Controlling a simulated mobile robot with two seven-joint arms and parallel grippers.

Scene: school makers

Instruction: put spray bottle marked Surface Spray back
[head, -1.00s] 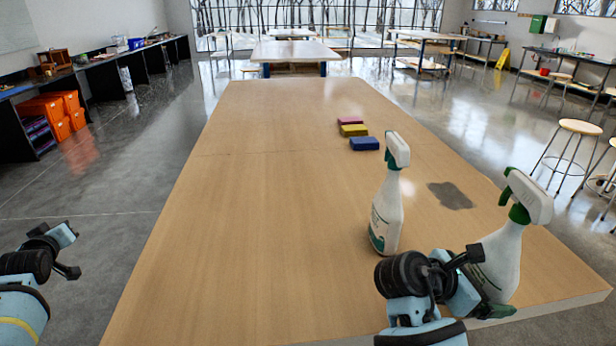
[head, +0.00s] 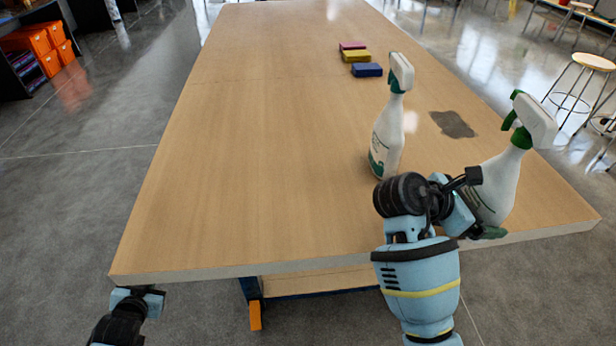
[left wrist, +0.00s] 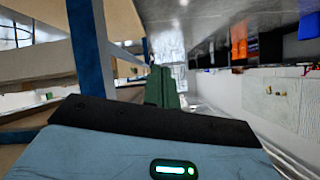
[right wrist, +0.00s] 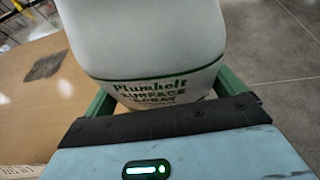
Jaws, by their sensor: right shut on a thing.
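The spray bottle marked Surface Spray (head: 497,185) is white with a green trigger neck and white head, at the table's near right corner in the head view. Its label shows in the right wrist view (right wrist: 150,90). My right gripper (head: 480,205) is shut on its lower body, with a green finger on each side. The bottle leans a little; I cannot tell whether its base touches the table. My left gripper (head: 138,294) is low beside the table's near left corner, mostly cut off. Its green fingers (left wrist: 163,88) lie together, empty, in the left wrist view.
A second white spray bottle (head: 387,135) with a teal neck stands on the table (head: 250,150), left of the held one. Behind it lie blue (head: 367,70), yellow (head: 356,56) and pink blocks. A grey patch (head: 453,124) marks the right side. The table's left half is clear.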

